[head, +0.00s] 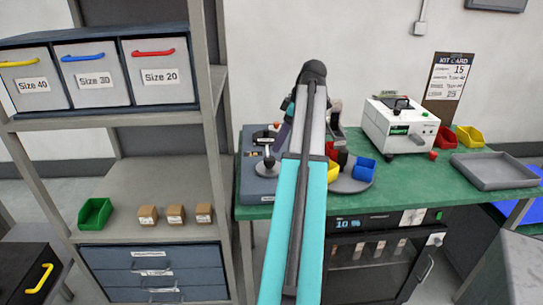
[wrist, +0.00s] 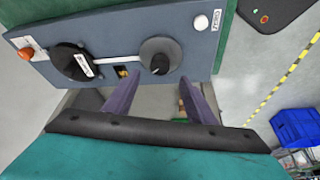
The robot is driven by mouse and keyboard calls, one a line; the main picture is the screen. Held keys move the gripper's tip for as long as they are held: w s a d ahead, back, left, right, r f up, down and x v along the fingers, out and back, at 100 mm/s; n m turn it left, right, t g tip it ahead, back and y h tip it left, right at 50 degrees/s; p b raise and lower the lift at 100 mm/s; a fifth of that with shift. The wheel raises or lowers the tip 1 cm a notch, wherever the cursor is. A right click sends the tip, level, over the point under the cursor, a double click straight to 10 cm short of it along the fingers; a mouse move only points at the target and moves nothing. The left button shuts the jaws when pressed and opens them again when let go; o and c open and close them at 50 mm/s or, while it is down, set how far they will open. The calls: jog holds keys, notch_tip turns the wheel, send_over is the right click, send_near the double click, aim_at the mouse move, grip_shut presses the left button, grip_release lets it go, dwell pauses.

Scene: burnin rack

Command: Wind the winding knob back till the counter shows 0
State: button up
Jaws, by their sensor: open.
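A blue-grey device (head: 257,187) sits at the left end of the green bench, partly hidden by my arm. In the wrist view its panel (wrist: 110,38) carries a dark round knob (wrist: 160,57), which looks like the winding knob. Left of it is a small counter window (wrist: 122,72) with yellow marks too small to read. My gripper (wrist: 160,79) is open, its purple fingers pointing at the panel. The round knob shows between and just past the fingertips; I cannot tell whether they touch it.
The panel also has a black labelled disc (wrist: 72,64), an orange knob (wrist: 26,53) and a white button (wrist: 201,23). Coloured bins on a round stand (head: 350,185) are right of my arm. A white machine (head: 400,125) and grey tray (head: 495,170) stand farther right; a shelf rack (head: 215,140) is left.

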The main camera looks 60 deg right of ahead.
aim_at(269, 159)
jog(key=shift+p+x, duration=0.35)
jog(key=shift+x, duration=3.6)
jog(key=c, duration=1)
jog(key=shift+c, duration=0.2)
jog(key=shift+m, duration=0.4)
jog(key=m, duration=0.1)
jog(key=m+h+p, duration=0.1)
jog(key=m, duration=0.1)
jog(key=m+h+p, duration=0.1)
jog(key=m, duration=0.1)
jog(key=shift+a+r, duration=0.1)
jog(key=shift+a, duration=0.2)
jog(key=m+h+p, duration=0.1)
jog(key=m, duration=0.2)
jog(key=m+h+p, duration=0.1)
jog(key=m, duration=0.2)
jog(key=shift+w+a+g+h, duration=0.1)
jog(key=shift+g+h, duration=0.2)
jog(key=m+g+p, duration=0.1)
jog(key=m, duration=0.2)
jog(key=m+g+h+p, duration=0.1)
jog(key=m, duration=0.2)
jog(key=shift+w, duration=0.2)
jog(key=shift+w+m+g+h+p, duration=0.15)
jog(key=shift+m+g, duration=0.4)
jog(key=shift+m, duration=0.9)
jog(key=shift+m+g+h+p, duration=0.2)
jog(key=shift+m+g, duration=0.35)
jog(key=shift+m, duration=0.9)
